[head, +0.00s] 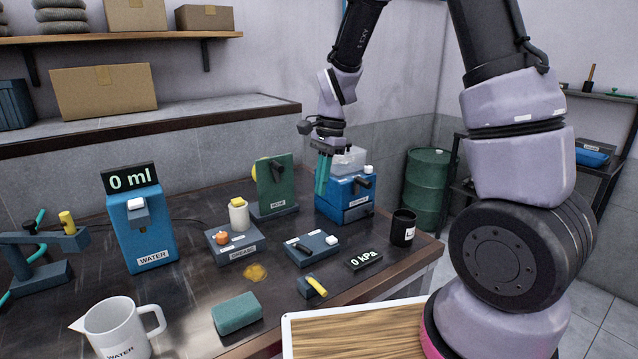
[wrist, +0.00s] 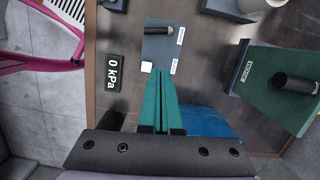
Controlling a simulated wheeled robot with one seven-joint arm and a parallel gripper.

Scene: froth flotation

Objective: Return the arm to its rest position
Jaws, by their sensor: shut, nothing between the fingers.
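My gripper (head: 323,174) hangs over the back right of the dark table (head: 190,315), fingers pointing down, in front of the blue machine (head: 345,196). Its two green fingers are pressed together and hold nothing. In the wrist view the shut fingers (wrist: 161,108) point over the table toward the small blue-grey switch box (wrist: 166,45) and the 0 kPa display (wrist: 114,73). My arm is raised and bent, reaching in from the right of the head view.
A green plate device (head: 276,183) stands left of my gripper and a black cup (head: 403,227) to its right. A water dispenser (head: 150,238), a white jug (head: 118,328) and a green sponge (head: 236,314) are farther left. A green drum (head: 428,188) stands behind the table.

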